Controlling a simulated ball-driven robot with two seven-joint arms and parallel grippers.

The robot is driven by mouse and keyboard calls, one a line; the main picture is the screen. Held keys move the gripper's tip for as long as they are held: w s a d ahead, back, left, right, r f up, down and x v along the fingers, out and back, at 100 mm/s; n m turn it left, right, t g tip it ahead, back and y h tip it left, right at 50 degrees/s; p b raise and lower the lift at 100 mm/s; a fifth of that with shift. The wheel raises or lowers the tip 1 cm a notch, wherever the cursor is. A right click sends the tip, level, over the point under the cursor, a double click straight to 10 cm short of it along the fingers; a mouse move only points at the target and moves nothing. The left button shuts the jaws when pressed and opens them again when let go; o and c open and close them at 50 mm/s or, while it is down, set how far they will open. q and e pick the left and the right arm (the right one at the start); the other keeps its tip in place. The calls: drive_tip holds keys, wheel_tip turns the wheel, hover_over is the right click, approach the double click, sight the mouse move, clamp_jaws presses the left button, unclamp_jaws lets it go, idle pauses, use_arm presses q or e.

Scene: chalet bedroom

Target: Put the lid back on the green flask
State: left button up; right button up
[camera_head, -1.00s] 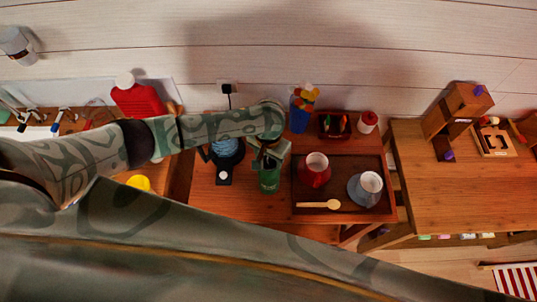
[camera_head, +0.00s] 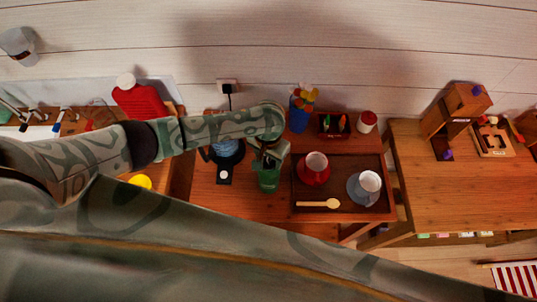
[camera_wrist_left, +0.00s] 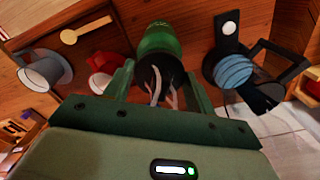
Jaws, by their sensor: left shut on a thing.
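The green flask (camera_head: 268,182) stands on the wooden table, left of the dark tray. It also shows in the left wrist view (camera_wrist_left: 158,38). My left gripper (camera_head: 270,157) is right over the flask's top. In the left wrist view its two fingers (camera_wrist_left: 160,88) are on either side of a dark round piece, which looks like the lid (camera_wrist_left: 150,72). The gripper is shut on it. The lid is in line with the flask's mouth; whether it touches the rim is hard to tell. My right gripper is not in view.
The dark tray (camera_head: 345,207) right of the flask holds a red mug (camera_head: 313,170), a grey-blue cup (camera_head: 368,183) and a wooden spoon (camera_head: 318,204). A blue kettle-like item (camera_head: 227,150) stands close on the left. A blue vase (camera_head: 298,118) stands behind.

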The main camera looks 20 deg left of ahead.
use_arm(q)
drive_tip(key=shift+p, duration=0.45)
idle(0.6)
drive_tip(key=o, duration=1.5)
wheel_tip(320, 180, up, 5)
drive_tip(key=p, duration=0.6)
drive_tip(key=shift+f, duration=0.15)
drive_tip(key=shift+r+p, duration=1.1)
drive_tip(key=shift+r, duration=0.05)
